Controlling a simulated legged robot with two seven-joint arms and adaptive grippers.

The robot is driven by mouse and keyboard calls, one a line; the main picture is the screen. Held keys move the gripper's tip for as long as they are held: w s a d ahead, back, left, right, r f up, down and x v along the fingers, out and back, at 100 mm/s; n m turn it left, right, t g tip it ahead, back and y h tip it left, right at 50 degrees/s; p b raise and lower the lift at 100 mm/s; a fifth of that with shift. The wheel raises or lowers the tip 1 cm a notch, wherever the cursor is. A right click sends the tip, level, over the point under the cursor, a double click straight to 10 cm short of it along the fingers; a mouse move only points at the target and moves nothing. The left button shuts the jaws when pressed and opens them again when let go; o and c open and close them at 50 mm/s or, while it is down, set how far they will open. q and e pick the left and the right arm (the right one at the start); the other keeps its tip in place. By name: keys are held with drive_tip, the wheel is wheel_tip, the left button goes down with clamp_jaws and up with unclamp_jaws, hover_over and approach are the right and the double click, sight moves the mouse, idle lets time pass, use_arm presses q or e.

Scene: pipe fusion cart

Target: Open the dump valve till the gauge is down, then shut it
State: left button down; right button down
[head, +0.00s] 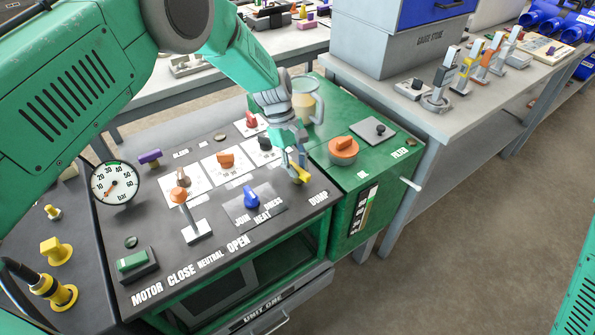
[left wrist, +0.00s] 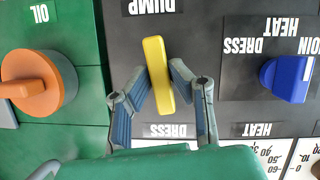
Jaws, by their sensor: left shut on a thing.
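The yellow dump valve handle (left wrist: 158,77) stands beside the DUMP label on the dark panel. In the left wrist view it is long and narrow, turned slightly off the picture's vertical. My left gripper (left wrist: 160,90) has its two fingers against both sides of the handle and is shut on it. In the head view my left gripper (head: 297,172) comes down at the panel's right edge and partly covers the yellow handle (head: 301,177). The round white pressure gauge (head: 115,183), marked in bar, stands at the panel's left; its needle is too small to read surely. My right gripper is out of view.
A blue knob (head: 251,196) and an orange-topped lever (head: 180,198) stand on the panel left of the handle. An orange OIL knob (head: 344,147) sits on the green unit to the right. A grey workbench (head: 390,105) stands beyond, with floor in front.

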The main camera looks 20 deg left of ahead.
use_arm(q)
drive_tip(key=shift+w+m+b, duration=0.1)
drive_tip(key=shift+m+b, duration=0.2)
drive_tip(key=shift+m, duration=0.4)
drive_tip(key=c, duration=1.5)
unclamp_jaws()
drive_tip(key=shift+d, duration=0.1)
drive_tip(key=shift+r, duration=0.15)
drive_tip(key=shift+g, duration=0.3)
drive_tip(key=shift+v, duration=5.8)
drive_tip(key=shift+r, duration=0.1)
